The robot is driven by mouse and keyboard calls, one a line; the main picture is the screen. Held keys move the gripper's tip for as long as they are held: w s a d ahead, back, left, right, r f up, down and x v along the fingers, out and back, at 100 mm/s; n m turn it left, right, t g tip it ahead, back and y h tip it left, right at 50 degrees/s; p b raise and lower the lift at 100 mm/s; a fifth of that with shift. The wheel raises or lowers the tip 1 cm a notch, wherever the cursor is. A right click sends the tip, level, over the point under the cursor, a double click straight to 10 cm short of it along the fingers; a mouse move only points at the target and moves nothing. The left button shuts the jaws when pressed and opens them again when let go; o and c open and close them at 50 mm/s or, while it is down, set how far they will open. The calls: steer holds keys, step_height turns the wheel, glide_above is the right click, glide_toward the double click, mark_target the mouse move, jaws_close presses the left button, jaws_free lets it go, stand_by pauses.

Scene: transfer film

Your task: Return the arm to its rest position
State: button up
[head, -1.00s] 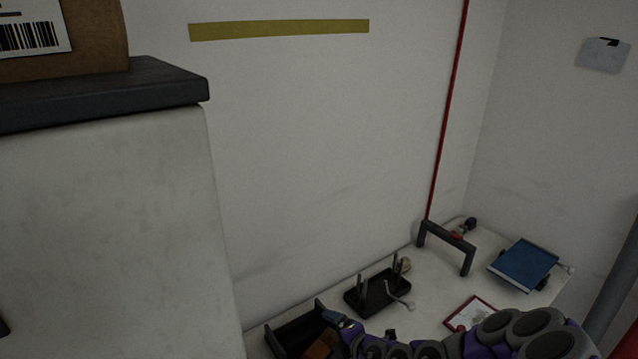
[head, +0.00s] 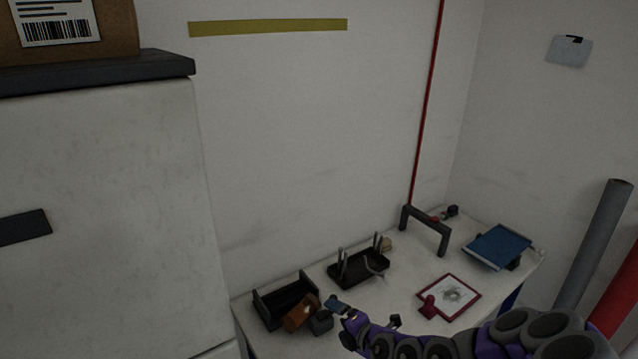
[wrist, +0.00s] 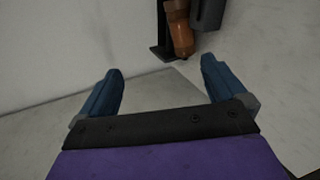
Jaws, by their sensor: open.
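My arm (head: 420,344) is purple and dark grey and reaches in from the lower right of the head view, low over the table. Its end, my gripper (head: 338,305), is near the table's front left part, just right of a brown object (head: 301,312) and a black tray (head: 286,299). In the wrist view my gripper (wrist: 160,88) shows two blue fingers spread wide apart with nothing between them. The brown object (wrist: 180,28) lies beyond the fingers at the top of that view.
The white table (head: 385,300) holds a black stand with pegs (head: 358,268), a grey arch (head: 427,224), a blue book-like item (head: 498,246) and a red-framed picture (head: 449,297). A white cabinet (head: 100,200) stands at left. Grey and red rolls (head: 594,245) lean at right.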

steer(key=s+a+r+n+y+b, duration=0.1)
steer(key=a+r+n+y, duration=0.1)
steer(key=r+n, duration=0.35)
steer(key=s+a+r+n+y+b, duration=0.1)
steer(key=a+r+n+y, duration=0.2)
steer(key=r+n, duration=0.3)
steer(key=s+a+r+n+g+y+b, duration=0.1)
steer(key=s+a+r+n+g+y, duration=0.15)
steer(key=s+a+r+n, duration=0.35)
steer(key=s+a+r+n+g+y+b, duration=0.1)
steer(key=s+a+r+n+g, duration=0.2)
steer(key=s+n, duration=0.55)
steer(key=s+d+f+n+g+h+b, duration=0.1)
steer(key=s+d+f+n+g+h, duration=0.3)
steer(key=s+n, duration=0.45)
steer(key=s+d+f+n+g+h+b, duration=0.1)
steer(key=s+d+f+n+g+h, duration=0.25)
steer(key=s+d+f+n, duration=0.5)
steer(key=s+d+n+h, duration=0.1)
steer(key=s+d+h, duration=0.2)
steer(key=d, duration=0.3)
steer(key=s+d+n+h+b, duration=0.1)
steer(key=s+d+h, duration=0.3)
steer(key=d+h, duration=0.1)
steer(key=shift+d+r+t, duration=0.25)
steer(key=shift+d+t, duration=0.15)
steer(key=shift+d, duration=0.05)
